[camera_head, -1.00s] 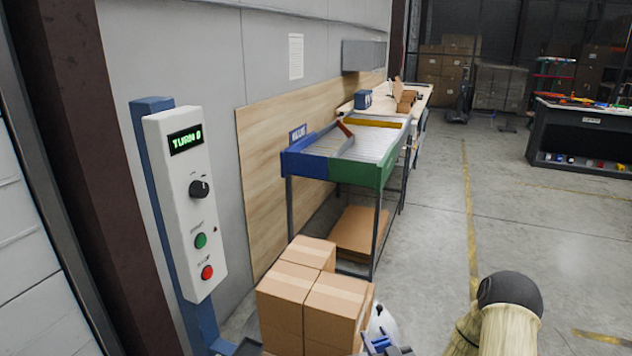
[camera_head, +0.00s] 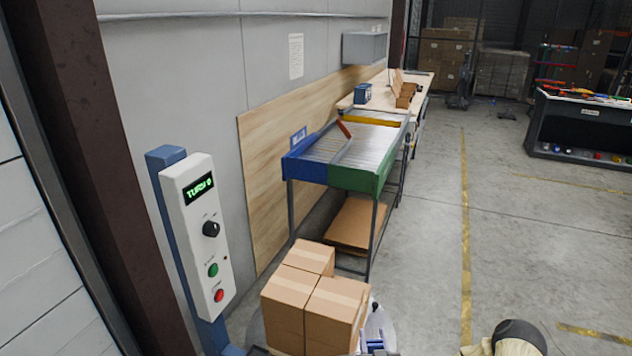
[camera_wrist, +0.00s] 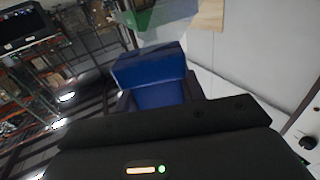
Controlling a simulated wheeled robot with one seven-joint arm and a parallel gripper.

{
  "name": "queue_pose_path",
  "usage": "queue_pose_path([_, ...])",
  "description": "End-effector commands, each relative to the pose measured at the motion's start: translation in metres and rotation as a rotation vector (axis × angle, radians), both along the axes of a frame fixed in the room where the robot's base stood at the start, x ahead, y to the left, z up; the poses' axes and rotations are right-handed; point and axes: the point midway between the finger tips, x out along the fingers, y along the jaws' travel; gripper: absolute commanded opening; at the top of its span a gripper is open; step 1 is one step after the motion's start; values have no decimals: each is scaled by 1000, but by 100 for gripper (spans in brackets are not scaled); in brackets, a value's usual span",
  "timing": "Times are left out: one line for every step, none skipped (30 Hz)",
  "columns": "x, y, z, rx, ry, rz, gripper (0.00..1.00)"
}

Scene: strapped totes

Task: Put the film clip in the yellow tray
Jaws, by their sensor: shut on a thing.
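In the wrist view my gripper (camera_wrist: 160,93) is shut on a blue block-like thing (camera_wrist: 150,68), which I take to be the film clip. It sits between the dark fingers and extends beyond them. Its lower part is hidden by my gripper. In the head view my gripper and the held thing cannot be made out. A yellow strip (camera_head: 375,122) shows at the far end of the roller table. I cannot tell whether it is the yellow tray.
A control panel (camera_head: 202,235) stands at left. Stacked cartons (camera_head: 318,300) stand in front, beside the roller table (camera_head: 355,175) with blue and green ends. A wooden bench (camera_head: 420,82) lies beyond. A dark bench (camera_head: 590,125) stands far right. The middle floor is clear.

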Motion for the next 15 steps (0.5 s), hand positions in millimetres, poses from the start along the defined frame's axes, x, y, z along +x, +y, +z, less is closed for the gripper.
queue_pose_path([-1, -1, 9, 3, 2, -16, 17])
queue_pose_path([-1, -1, 10, 3, 3, -23, 17])
queue_pose_path([-2, -1, 10, 2, 4, -29, 17])
queue_pose_path([-2, -1, 10, 1, 4, -33, 17])
queue_pose_path([-2, -1, 10, 0, 4, -35, 17])
queue_pose_path([-2, -1, 10, 0, 4, -37, 17])
queue_pose_path([-2, -1, 9, -1, 4, -37, 17])
queue_pose_path([-2, -1, 9, -1, 3, -37, 17])
queue_pose_path([-2, -1, 9, -1, 3, -37, 17])
queue_pose_path([-2, -1, 8, -1, 3, -36, 17])
queue_pose_path([-2, -1, 8, -1, 3, -36, 17])
queue_pose_path([-2, -1, 8, -1, 3, -36, 17])
queue_pose_path([-2, -1, 8, -1, 3, -36, 17])
queue_pose_path([-2, -1, 8, -1, 3, -36, 17])
queue_pose_path([-2, -1, 7, -1, 4, -36, 17])
